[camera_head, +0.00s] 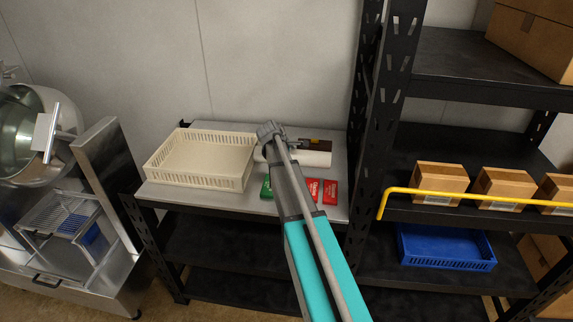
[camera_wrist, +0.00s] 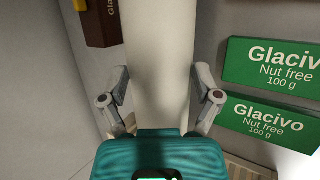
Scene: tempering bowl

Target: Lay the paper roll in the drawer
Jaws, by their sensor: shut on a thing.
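The white paper roll (camera_head: 318,158) shows at the grey worktop on both sides of my arm in the head view, partly hidden by it. In the wrist view the roll (camera_wrist: 160,35) stands large between the two fingers of my gripper (camera_wrist: 161,85), which is shut on it. I cannot tell whether the roll touches the worktop. At the far left, a steel machine has a low front with a dark handle (camera_head: 46,283), which may be the drawer; it looks shut, but I cannot be sure.
A cream basket (camera_head: 196,182) stands left of my arm. Red boxes (camera_head: 329,190) and a green box (camera_head: 267,188) lie near the worktop's front. Green Glacivo boxes (camera_wrist: 270,63) are right of the roll in the wrist view. A black rack with a yellow rail (camera_head: 470,199) stands right.

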